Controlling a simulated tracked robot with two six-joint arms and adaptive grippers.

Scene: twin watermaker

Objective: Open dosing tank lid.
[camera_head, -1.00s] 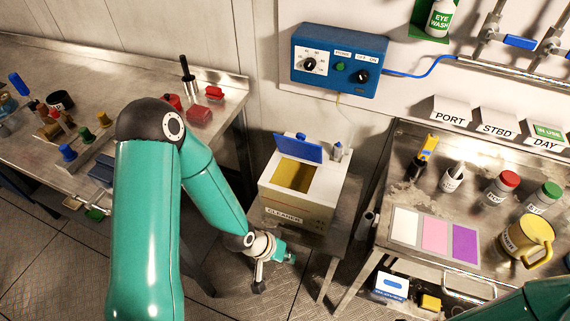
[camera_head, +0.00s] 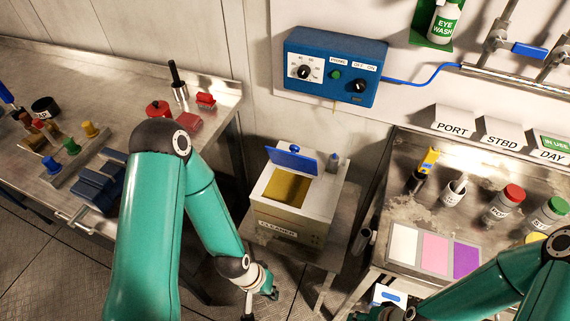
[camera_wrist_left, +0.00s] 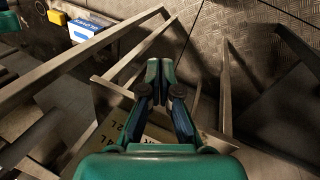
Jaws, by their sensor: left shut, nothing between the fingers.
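The tank (camera_head: 272,228) is a pale box labelled CLEANER, standing on a small metal stand between the benches. Its blue lid (camera_head: 291,160) is tilted up at the back edge, and the yellowish inside (camera_head: 287,187) shows through the opening. My left gripper (camera_head: 268,292) is low in front of the tank, below its top and apart from the lid. In the left wrist view the left gripper (camera_wrist_left: 160,72) has its fingers together with nothing between them. My right gripper (camera_head: 385,314) is partly cut off at the bottom edge, and its fingers cannot be made out.
A blue control box (camera_head: 332,68) is on the wall above the tank. The right bench (camera_head: 390,215) holds bottles and coloured cards. The left bench (camera_head: 222,95) holds red items and a blue rack. Metal stand legs (camera_wrist_left: 226,90) surround the left gripper in its wrist view.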

